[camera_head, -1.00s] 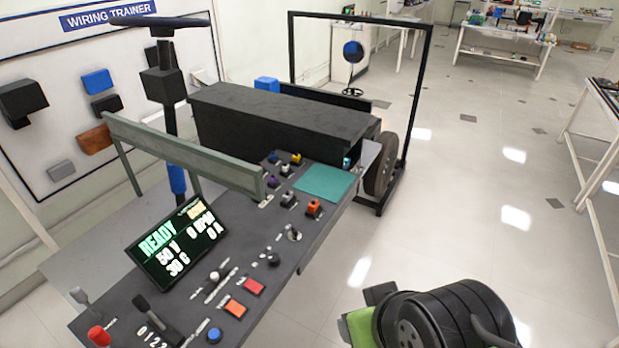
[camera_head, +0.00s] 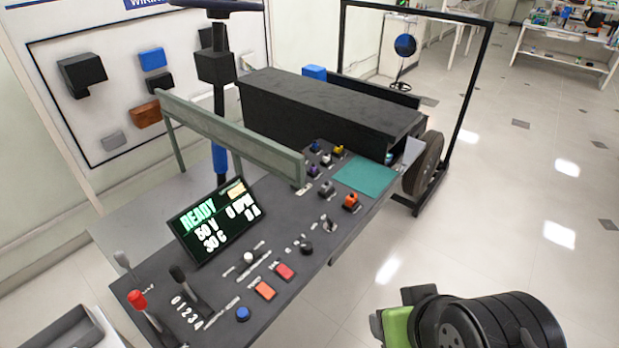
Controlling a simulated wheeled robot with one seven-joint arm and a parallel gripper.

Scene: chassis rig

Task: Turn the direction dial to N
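The sloped dark control panel (camera_head: 340,235) shows in the head view. A small round black knob (camera_head: 306,248) sits on its middle, with tiny white marks beside it. It may be the direction dial, but the marks are too small to read. A small metal switch or dial (camera_head: 328,223) with a pale plate is just behind it. My gripper (camera_head: 398,318) is at the lower right, partly hidden by my own wrist. It is off the panel's right side, over the floor, apart from the knob. Its fingers are not clear enough to tell open from shut.
A lit display (camera_head: 213,221) reads READY. A red-topped lever (camera_head: 139,302), a black lever (camera_head: 184,278), red buttons (camera_head: 285,271) and a blue button (camera_head: 243,314) crowd the near panel. A black frame (camera_head: 478,90) stands behind. Floor right of the panel is clear.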

